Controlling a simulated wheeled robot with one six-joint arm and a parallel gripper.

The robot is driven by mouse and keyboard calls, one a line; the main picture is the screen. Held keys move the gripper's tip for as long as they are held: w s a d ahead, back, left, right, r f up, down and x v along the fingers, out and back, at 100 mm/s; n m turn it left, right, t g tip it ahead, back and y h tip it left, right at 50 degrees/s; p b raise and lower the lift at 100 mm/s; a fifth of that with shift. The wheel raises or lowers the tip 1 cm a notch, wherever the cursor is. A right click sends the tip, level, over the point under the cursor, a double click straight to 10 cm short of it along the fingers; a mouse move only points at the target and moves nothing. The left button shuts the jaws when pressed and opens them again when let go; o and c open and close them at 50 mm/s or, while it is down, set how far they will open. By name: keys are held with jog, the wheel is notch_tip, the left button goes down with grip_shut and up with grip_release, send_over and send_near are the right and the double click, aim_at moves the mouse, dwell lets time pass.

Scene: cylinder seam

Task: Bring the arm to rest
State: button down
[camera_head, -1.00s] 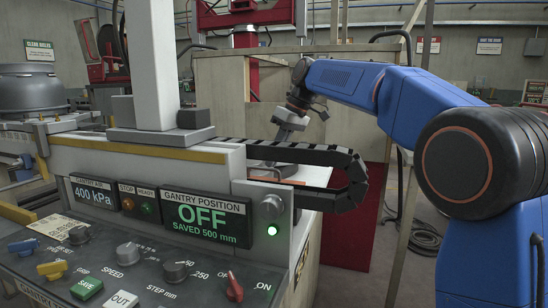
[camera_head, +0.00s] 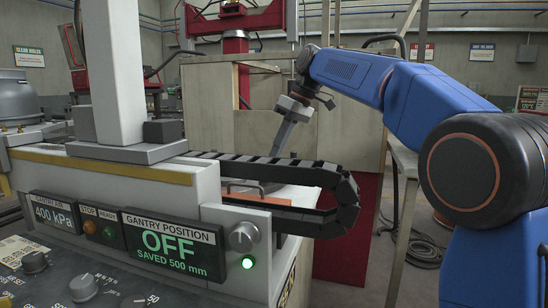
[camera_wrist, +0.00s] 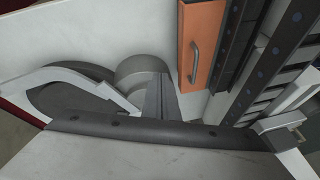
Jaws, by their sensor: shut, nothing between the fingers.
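My gripper (camera_head: 278,146) is shut and empty in the head view. Its narrow grey fingers point down and a little left, behind the black cable chain and in front of the pale wooden panel. In that view the fingers seem to be just above the machine's pale top; whether they touch anything cannot be told. My blue arm (camera_head: 345,75) reaches in from the right with its forearm raised and bent down at the wrist. The wrist view is filled by close grey and white parts, and I cannot make out the fingertips there with certainty.
The black cable chain (camera_head: 300,172) curves at the machine's right end. A white column (camera_head: 110,70) stands at left. The wrist view shows an orange panel with a handle (camera_wrist: 201,45).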

jog(key=s+d+f+m+t+h, duration=0.1)
jog(key=s+d+f+m, duration=0.3)
jog(key=s+d, duration=0.45)
jog(key=s+d+f+m+t+h, duration=0.1)
jog(key=s+d+f+m, duration=0.1)
jog(key=s+d+f, duration=0.45)
jog(key=s+d+f+m+t+h, duration=0.1)
jog(key=s+d+f, duration=0.4)
jog(key=s+f, duration=0.5)
jog(key=s+d+f+m+t+h, duration=0.1)
jog(key=s+d+f+m, duration=0.2)
jog(key=s+f, duration=0.7)
jog(key=s+d, duration=0.2)
jog(key=shift+s+d+f+m+h, duration=0.25)
jog(key=shift+d+m+h, duration=0.1)
jog(key=shift+m+h, duration=0.05)
